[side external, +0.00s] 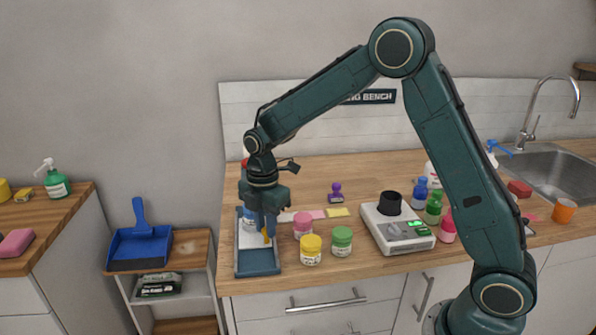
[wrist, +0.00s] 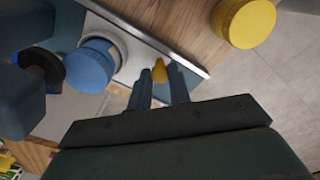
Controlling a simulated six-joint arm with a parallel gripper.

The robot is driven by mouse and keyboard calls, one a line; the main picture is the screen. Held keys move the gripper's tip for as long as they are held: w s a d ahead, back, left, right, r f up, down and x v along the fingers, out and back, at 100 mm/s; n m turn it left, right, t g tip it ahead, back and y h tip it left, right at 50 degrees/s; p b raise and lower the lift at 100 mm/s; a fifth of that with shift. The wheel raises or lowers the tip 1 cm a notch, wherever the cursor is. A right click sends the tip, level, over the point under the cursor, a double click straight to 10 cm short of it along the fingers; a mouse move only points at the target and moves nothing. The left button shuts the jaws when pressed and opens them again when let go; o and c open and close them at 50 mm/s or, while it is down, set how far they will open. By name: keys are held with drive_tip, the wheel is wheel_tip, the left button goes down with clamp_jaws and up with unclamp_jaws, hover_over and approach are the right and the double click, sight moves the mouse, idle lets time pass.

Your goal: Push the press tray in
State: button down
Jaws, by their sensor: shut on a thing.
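The press (side external: 258,268) is a dark blue-grey frame near the counter's left front edge, with a pale tray area (side external: 246,238) inside it. My gripper (side external: 268,238) points down over its right side. In the wrist view my gripper (wrist: 160,74) is shut on a small yellow handle (wrist: 160,92), with one finger on each side. A blue-capped white container (wrist: 90,66) is beside the fingers, in the press area. My wrist hides the rear of the press in the side view, so how far the tray sits in cannot be told.
A pink-lidded jar (side external: 303,226), a yellow-lidded jar (side external: 311,250) and a green-lidded jar (side external: 341,241) stand close to the right of the press. A scale (side external: 400,236) with a black cup is farther right. The counter's front edge is close to the press.

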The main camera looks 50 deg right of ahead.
drive_tip(key=c, duration=1.3)
unclamp_jaws()
wheel_tip(320, 180, up, 14)
